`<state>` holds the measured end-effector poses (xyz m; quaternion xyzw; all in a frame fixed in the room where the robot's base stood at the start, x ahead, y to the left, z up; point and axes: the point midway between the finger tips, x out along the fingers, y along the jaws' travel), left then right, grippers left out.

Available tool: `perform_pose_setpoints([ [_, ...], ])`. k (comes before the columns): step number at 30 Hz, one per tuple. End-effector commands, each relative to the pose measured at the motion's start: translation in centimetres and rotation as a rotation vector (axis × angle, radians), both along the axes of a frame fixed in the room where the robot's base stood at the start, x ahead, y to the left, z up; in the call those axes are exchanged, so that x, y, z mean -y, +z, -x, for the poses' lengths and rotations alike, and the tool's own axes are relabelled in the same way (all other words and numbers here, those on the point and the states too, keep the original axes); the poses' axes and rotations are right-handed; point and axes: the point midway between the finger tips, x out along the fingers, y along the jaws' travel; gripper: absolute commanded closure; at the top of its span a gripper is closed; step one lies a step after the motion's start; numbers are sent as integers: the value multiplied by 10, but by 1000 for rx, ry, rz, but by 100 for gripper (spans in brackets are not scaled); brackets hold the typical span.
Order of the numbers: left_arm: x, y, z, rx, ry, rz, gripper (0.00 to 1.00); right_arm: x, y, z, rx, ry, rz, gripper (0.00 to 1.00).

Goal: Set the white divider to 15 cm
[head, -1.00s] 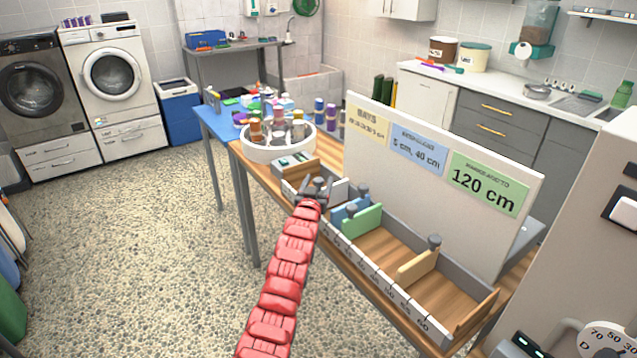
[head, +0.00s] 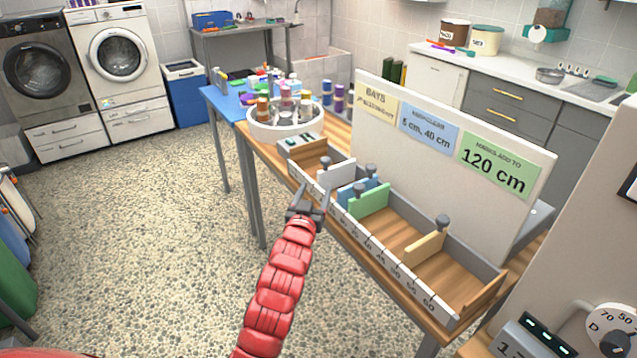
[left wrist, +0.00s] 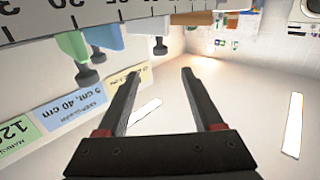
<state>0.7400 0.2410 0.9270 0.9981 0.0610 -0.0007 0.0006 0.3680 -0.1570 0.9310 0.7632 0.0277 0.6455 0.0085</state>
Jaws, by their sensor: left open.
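The white divider (head: 338,173) stands upright across the long grey tray (head: 470,250), toward its far left end, with a dark knob on top. It also shows at the top of the left wrist view (left wrist: 140,27). A ruler scale runs along the tray's front wall; the exact mark at the white divider is too small to read. My left gripper (head: 312,190) is open and empty, in front of the tray's front wall, apart from the divider. In the left wrist view its two fingers (left wrist: 161,73) are spread with nothing between them. My right gripper is not in view.
A blue divider (head: 350,191), a green divider (head: 369,201) and a tan divider (head: 426,246) stand further right in the tray. A sign board (head: 450,165) stands behind it. A round white holder with bottles (head: 286,128) is beyond the left end. The floor in front is clear.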

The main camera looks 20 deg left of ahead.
Motion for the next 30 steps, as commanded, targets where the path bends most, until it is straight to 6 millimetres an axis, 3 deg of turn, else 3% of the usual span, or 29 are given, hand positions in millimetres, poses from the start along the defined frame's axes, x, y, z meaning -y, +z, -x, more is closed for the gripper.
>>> perform_pose_setpoints([
  [9, 3, 1, 28, 3, 0, -1, 32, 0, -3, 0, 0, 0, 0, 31],
  [24, 4, 1, 29, 6, -2, -2, 32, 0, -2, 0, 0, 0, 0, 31],
  [30, 20, 13, 35, 135, -59, -23, 32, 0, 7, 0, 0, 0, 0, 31],
])
